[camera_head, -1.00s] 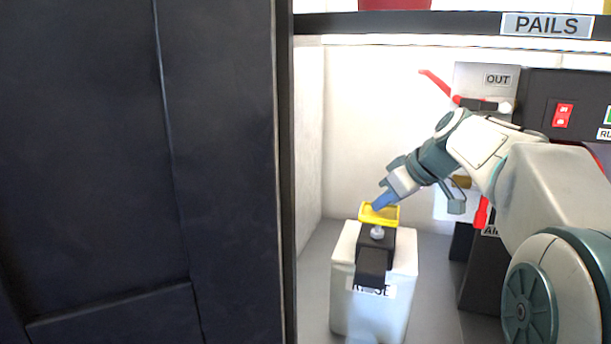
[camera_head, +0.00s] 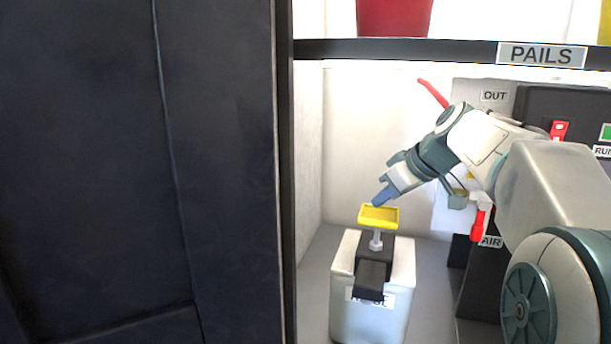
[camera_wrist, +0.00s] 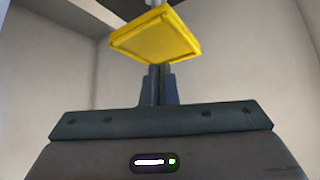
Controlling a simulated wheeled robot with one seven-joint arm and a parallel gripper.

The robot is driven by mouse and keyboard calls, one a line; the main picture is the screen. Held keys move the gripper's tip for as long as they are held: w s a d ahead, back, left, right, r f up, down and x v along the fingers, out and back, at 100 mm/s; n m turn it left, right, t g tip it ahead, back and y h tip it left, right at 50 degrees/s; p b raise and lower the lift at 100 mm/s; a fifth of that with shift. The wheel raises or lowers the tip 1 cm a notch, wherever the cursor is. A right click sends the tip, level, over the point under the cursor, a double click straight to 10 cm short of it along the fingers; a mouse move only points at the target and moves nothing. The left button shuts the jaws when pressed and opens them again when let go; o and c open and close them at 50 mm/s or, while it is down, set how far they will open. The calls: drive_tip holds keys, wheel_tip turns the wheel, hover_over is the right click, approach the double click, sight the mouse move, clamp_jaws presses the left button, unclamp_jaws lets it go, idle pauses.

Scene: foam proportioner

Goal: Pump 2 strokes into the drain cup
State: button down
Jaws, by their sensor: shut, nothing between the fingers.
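A yellow push plate (camera_head: 379,217) tops a silver stem (camera_head: 376,239), which stands up out of a black pump head (camera_head: 375,255) on a white container (camera_head: 350,300). The container's label is partly hidden by the black spout, which points toward me. My gripper (camera_head: 379,199) is shut and empty, its blue fingers pointing down just above the plate. In the wrist view, the closed fingers (camera_wrist: 159,85) point at the yellow plate (camera_wrist: 153,37); I cannot tell whether they touch it. I cannot see a drain cup in these frames.
A dark panel (camera_head: 140,170) fills the left side. A shelf edge labelled PAILS (camera_head: 541,55) runs above, with a red pail (camera_head: 394,17) on it. A machine with OUT (camera_head: 494,96) and AIR labels and a red lever (camera_head: 433,93) stands behind my arm.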

sight(387, 217)
drive_tip(key=shift+f, duration=0.1)
drive_tip(key=shift+f+b, duration=2.6)
drive_tip(key=shift+f, duration=0.3)
drive_tip(key=shift+r, duration=0.1)
drive_tip(key=shift+r+p, duration=2.35)
drive_tip(key=shift+r, duration=0.55)
drive_tip(key=shift+r+p, duration=1.6)
drive_tip(key=shift+r, duration=0.45)
